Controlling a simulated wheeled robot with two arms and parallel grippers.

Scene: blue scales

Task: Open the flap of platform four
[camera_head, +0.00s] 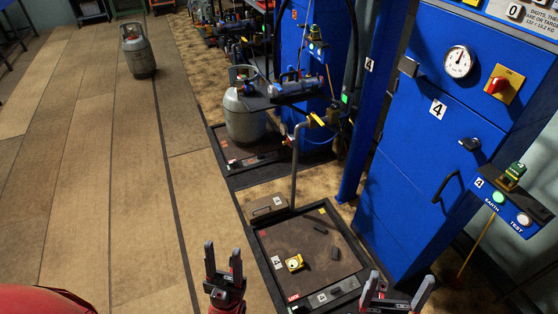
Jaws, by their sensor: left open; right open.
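Platform four (335,238) is a dark square plate with a raised black rim on the floor at the lower middle, with a white "4" label on its left edge. A small brownish-grey box with a flat top (265,207) sits at its far left corner; it looks closed, and I cannot tell for sure that this is the flap. My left gripper (222,255) is open and empty, left of the plate's near corner. My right gripper (400,286) is open and empty, right of the plate's near side.
A tall blue cabinet (425,165) marked 4, with a dial and handles, stands at the right. A grey gas cylinder (244,115) stands on another platform (235,170) behind. A pipe (294,170) rises behind platform four. Another cylinder (137,50) stands farther back.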

